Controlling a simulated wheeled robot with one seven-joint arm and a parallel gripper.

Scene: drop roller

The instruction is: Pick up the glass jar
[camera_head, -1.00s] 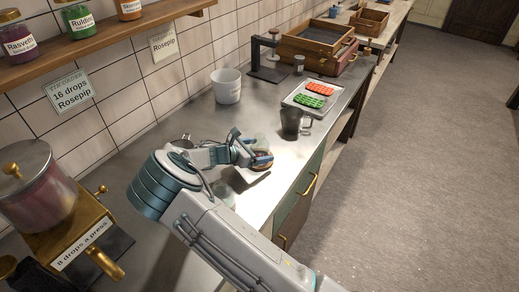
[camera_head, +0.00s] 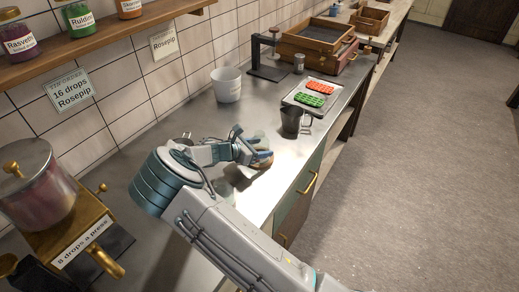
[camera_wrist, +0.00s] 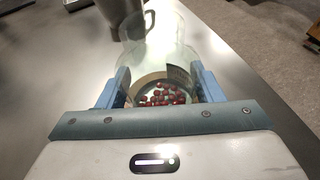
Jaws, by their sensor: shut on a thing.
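The glass jar (camera_wrist: 160,55) is clear, with several dark red pieces visible at its bottom. In the wrist view it stands between the two blue fingers of my gripper (camera_wrist: 160,88), which is shut on it. In the head view my gripper (camera_head: 258,158) is over the metal counter, and the jar is mostly hidden behind the fingers. I cannot tell whether the jar touches the counter.
A dark mug (camera_head: 291,120) stands beyond the gripper, with a tray (camera_head: 325,86) of red and green pieces behind it. A white pot (camera_head: 226,86) stands by the wall. A brass dispenser (camera_head: 55,205) is at the left. The counter's front edge is close at right.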

